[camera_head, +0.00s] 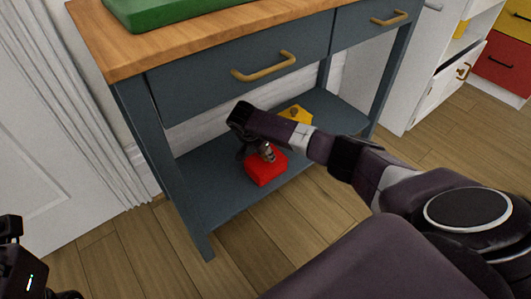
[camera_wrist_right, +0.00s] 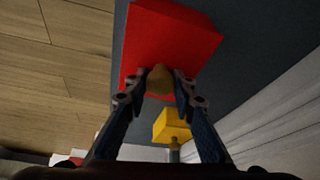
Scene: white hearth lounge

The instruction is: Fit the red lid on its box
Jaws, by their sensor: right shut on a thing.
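A red block-shaped thing (camera_head: 265,172) sits low on the dark lower shelf of the console table. In the right wrist view its red top (camera_wrist_right: 165,40) fills the upper middle and carries a tan knob (camera_wrist_right: 159,79). My right gripper (camera_head: 267,153) reaches down over it, its fingers shut on the knob (camera_wrist_right: 159,79). I cannot tell the lid from the box or see whether a seam lies between them. Part of my left gripper (camera_head: 15,268) shows at the lower left corner, apart from everything; its fingers are not clear.
A yellow thing (camera_head: 297,114) with a knob stands farther back on the shelf (camera_head: 205,195). A drawer with a brass handle (camera_head: 263,66) and the wooden top (camera_head: 170,42) overhang the shelf. A green thing (camera_head: 165,10) lies on top. Table legs (camera_head: 155,160) flank the opening.

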